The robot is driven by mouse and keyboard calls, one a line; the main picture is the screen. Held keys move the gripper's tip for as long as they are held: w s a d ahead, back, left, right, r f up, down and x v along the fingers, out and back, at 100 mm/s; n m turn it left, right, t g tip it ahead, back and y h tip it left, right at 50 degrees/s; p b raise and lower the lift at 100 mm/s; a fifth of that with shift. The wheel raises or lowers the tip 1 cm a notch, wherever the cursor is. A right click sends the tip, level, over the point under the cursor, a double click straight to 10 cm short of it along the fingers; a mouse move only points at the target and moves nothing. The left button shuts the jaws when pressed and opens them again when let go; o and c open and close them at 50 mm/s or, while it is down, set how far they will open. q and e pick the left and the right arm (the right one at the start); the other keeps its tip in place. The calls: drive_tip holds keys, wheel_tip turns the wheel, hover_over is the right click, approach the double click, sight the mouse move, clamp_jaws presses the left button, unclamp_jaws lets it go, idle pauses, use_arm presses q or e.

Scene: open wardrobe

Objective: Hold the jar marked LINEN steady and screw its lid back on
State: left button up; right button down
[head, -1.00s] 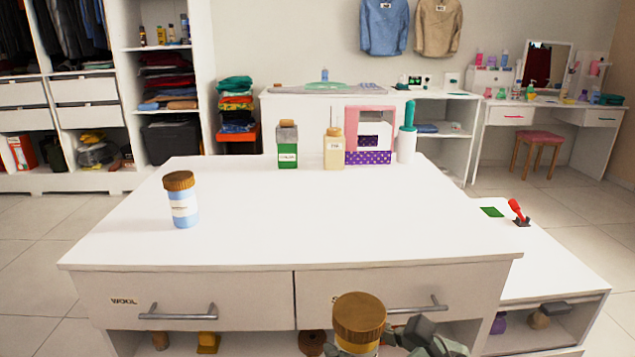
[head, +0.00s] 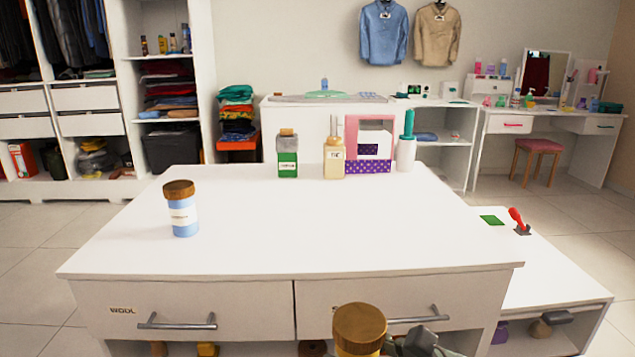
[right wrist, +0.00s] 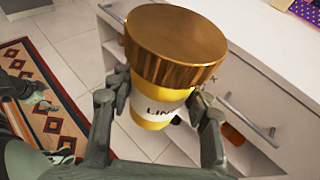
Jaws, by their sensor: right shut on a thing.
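The yellow jar (right wrist: 152,110) has a white label, partly hidden, on which "LIN" can be read. A broad brown lid (right wrist: 175,42) sits on its top; I cannot tell whether it is screwed tight. My right gripper (right wrist: 160,92) is shut on the jar's sides below the lid. In the head view the lid (head: 359,328) and the top of the yellow jar (head: 357,352) show at the bottom edge, in front of the drawers. My left gripper (right wrist: 58,130) shows at the left of the right wrist view, apart from the jar, its fingers spread and empty.
A blue jar (head: 183,214) with a brown lid stands at the left of the white tabletop (head: 300,235). A green jar (head: 287,163) and a beige bottle (head: 334,165) stand at the back. The middle is clear. Drawer handles (head: 177,323) stick out in front.

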drive_tip(key=shift+w+r, duration=0.1)
use_arm(q)
drive_tip(key=d+r+h, duration=0.1)
drive_tip(key=d+r, duration=0.8)
drive_tip(key=d, duration=0.1)
drive_tip(key=shift+w+r+m, duration=0.2)
drive_tip(key=shift+w+m, duration=0.1)
drive_tip(key=shift+m, duration=0.1)
use_arm(e)
drive_tip(key=w+d+f+m+t+h, duration=0.2)
drive_tip(key=d+m+h, duration=0.6)
drive_tip(key=d, duration=0.4)
drive_tip(key=shift+w+d+f+t+h, duration=0.15)
drive_tip(key=shift+w+d+t+h, duration=0.25)
drive_tip(key=shift+w+t, duration=0.25)
drive_tip(key=shift+a, duration=0.2)
use_arm(q)
drive_tip(key=shift+c, duration=0.4)
use_arm(e)
drive_tip(key=shift+s+d, duration=0.1)
drive_tip(key=shift+d, duration=0.05)
